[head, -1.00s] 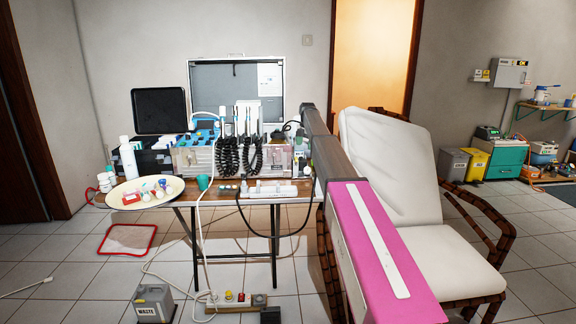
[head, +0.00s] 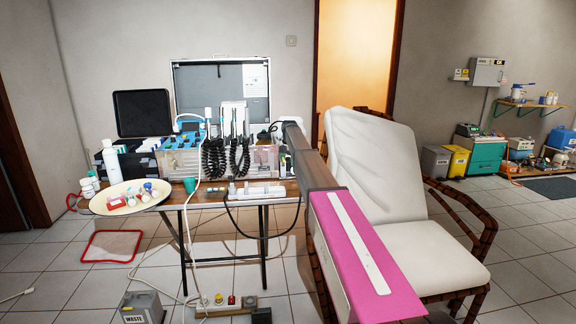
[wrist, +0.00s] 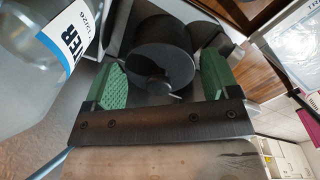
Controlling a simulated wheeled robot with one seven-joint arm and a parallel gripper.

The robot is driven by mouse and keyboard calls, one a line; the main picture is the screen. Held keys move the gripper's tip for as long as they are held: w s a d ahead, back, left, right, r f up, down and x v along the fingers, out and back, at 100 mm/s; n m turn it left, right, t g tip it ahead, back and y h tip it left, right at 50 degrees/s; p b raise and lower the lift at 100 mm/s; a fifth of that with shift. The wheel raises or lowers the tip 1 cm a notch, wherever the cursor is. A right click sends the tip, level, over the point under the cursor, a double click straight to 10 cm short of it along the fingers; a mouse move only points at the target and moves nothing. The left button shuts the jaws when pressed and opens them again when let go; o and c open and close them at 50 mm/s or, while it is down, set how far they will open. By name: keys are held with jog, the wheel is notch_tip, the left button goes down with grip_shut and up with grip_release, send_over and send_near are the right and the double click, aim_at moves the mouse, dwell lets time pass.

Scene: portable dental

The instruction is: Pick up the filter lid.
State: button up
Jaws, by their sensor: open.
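In the wrist view, a dark round part (wrist: 150,58) with a small knob in its middle shows just beyond and between my fingers; it may be the filter lid, but I cannot tell for sure. My gripper (wrist: 162,70) is open, with one green finger pad on each side of this part. I cannot tell whether either pad touches it. In the head view, I cannot make out the lid or my gripper's fingers; the far end of my arm reaches the right side of the table's equipment.
A clear bottle (wrist: 40,60) with a blue-and-white label stands close to my left finger. A white reclining chair (head: 370,160) stands to the right.

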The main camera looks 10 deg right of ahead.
notch_tip(320, 180, down, 2)
jog(key=shift+f, duration=0.1)
jog(key=c, duration=0.7)
jog(key=shift+o, duration=0.2)
notch_tip(320, 180, up, 18)
jog(key=shift+r, duration=0.1)
dwell(0.3)
